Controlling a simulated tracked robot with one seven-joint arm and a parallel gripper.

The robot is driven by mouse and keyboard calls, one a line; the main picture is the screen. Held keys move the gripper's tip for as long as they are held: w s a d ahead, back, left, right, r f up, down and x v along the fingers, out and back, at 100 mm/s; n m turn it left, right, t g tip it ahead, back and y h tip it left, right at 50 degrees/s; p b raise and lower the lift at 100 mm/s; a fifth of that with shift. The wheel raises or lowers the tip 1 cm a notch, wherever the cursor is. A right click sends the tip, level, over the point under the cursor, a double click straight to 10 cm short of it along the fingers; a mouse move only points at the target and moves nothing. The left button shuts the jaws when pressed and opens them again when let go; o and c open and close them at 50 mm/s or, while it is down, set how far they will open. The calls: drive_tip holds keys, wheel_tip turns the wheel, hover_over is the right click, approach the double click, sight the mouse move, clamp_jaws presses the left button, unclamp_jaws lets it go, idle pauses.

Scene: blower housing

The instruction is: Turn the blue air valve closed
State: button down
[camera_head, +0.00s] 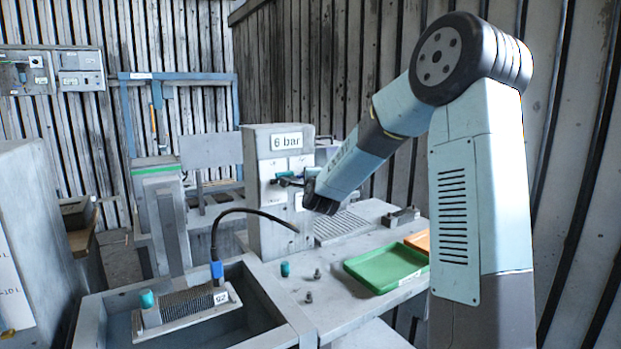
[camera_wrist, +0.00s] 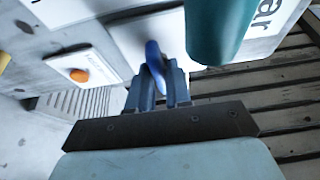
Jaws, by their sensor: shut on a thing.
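The blue air valve (camera_wrist: 154,56) shows in the wrist view as a small blue lever on a white plate, standing nearly upright in that picture. My gripper (camera_wrist: 161,88) is shut on its lower part, with one finger on each side. In the head view my gripper (camera_head: 292,183) is at the front face of the grey housing (camera_head: 268,225) marked "6 bar". The valve cannot be made out clearly there, behind the gripper and the wrist.
A teal cylinder (camera_wrist: 220,28) sticks out close beside the valve. An orange button (camera_wrist: 78,75) is on a plate to the left. A black hose (camera_head: 240,211) runs to the housing's front. A green tray (camera_head: 386,267) and several small parts lie on the bench.

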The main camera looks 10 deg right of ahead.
drive_tip(key=c, duration=1.4)
unclamp_jaws()
drive_tip(key=shift+d+f, duration=0.1)
drive_tip(key=shift+d, duration=0.2)
drive_tip(key=shift+o, duration=1.3)
drive_tip(key=shift+a, duration=0.1)
drive_tip(key=s+a, duration=0.1)
drive_tip(key=s, duration=1.2)
drive_tip(key=shift+s, duration=0.35)
drive_tip(key=shift+a, duration=0.1)
drive_tip(key=s+n+g, duration=0.6)
drive_tip(key=s+n, duration=0.3)
drive_tip(key=s, duration=0.8)
drive_tip(key=s+d+n+g+y, duration=0.1)
drive_tip(key=s+n+g, duration=0.5)
drive_tip(key=s, duration=1.2)
drive_tip(key=n, duration=0.4)
drive_tip(key=shift+d, duration=0.3)
